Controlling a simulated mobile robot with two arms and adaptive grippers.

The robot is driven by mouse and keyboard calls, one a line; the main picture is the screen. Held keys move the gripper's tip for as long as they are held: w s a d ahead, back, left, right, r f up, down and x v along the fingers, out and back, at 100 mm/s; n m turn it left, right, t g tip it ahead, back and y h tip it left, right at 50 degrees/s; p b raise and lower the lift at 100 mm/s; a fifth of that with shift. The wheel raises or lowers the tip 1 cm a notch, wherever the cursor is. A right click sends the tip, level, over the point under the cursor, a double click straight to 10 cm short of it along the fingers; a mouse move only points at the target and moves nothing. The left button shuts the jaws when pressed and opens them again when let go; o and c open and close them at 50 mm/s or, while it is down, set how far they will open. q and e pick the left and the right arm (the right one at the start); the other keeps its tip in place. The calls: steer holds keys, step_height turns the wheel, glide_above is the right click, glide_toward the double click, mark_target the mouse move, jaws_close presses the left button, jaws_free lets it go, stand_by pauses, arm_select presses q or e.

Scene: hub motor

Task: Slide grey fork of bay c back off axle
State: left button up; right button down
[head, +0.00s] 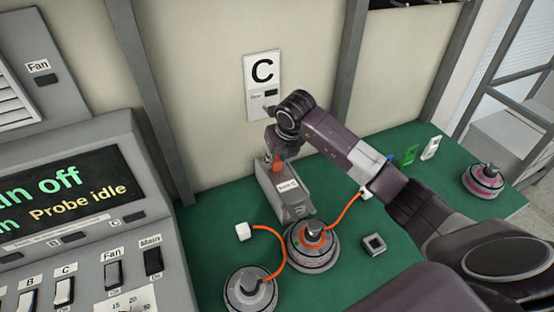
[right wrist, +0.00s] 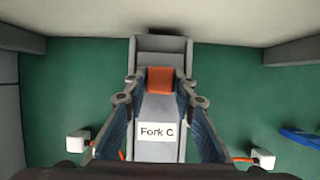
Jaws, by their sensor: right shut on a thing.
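The grey fork (head: 290,205) labelled "Fork C" lies on the green bench below the C sign, in the head view. Its near end comes up to the back of the hub motor (head: 312,255) with the orange ring; I cannot tell whether they touch. In the right wrist view the fork's label (right wrist: 160,134) faces up. My right gripper (head: 274,158) is shut on the fork's orange grip (right wrist: 160,79), with a finger on each side (right wrist: 160,92). The arm hides part of the grip in the head view. My left gripper is not in view.
A second hub (head: 250,292) stands at the front and a pink one (head: 484,180) at far right. Orange cables end in white plugs (head: 243,231). A dark square block (head: 374,244) lies right of the hub motor. A control console (head: 75,200) stands left; the wall is behind.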

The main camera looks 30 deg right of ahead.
steer(key=w+b, duration=0.2)
steer(key=w, duration=0.1)
steer(key=shift+w+d, duration=0.1)
steer(key=shift+w, duration=0.1)
steer(key=shift+r, duration=0.15)
steer(key=c, duration=2.1)
jaws_free()
steer(key=o, duration=0.5)
steer(key=shift+w, duration=0.15)
steer(key=shift+r, duration=0.1)
steer(key=v, duration=1.1)
steer(key=shift+s+r, duration=0.2)
steer(key=shift+s, duration=0.05)
